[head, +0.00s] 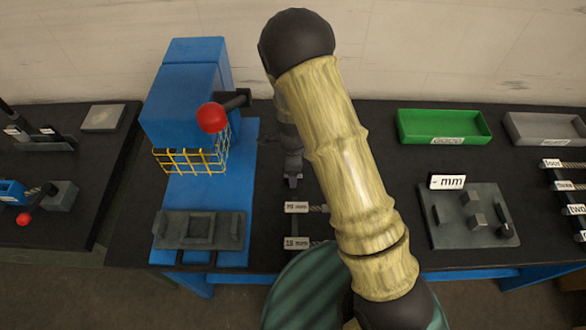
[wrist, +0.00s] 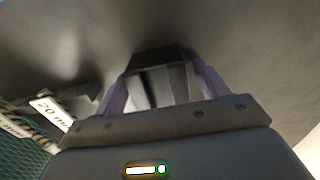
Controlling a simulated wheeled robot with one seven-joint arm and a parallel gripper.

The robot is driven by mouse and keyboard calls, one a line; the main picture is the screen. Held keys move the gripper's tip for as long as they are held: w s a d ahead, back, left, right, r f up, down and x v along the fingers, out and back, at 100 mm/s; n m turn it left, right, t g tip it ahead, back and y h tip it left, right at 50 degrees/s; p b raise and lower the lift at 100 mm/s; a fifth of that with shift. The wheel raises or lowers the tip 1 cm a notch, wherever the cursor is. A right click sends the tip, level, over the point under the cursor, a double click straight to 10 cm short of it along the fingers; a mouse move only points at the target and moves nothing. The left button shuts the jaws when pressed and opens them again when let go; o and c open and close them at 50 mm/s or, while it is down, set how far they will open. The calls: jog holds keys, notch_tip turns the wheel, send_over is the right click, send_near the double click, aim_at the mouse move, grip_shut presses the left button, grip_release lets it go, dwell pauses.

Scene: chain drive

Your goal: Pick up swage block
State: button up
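A dark grey block with paler upright faces, which may be the swage block (wrist: 158,85), stands between the two purple-tinted fingers of my gripper (wrist: 160,92) in the wrist view. The fingers are apart, one at each side of the block. I cannot tell whether they press on it. In the head view my gripper (head: 292,180) is low over the black table, right of the blue press base. The block is not clearly visible there.
The blue press (head: 183,105) with a yellow guard and red knob stands left of my arm. Labelled tools (head: 297,207) lie in front of my gripper. A green tray (head: 444,125) and a grey fixture plate (head: 455,230) are at the right.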

grip_shut()
jog(key=shift+r, duration=0.1)
notch_tip(320, 180, up, 10)
jog(key=shift+b, duration=0.45)
dwell(0.7)
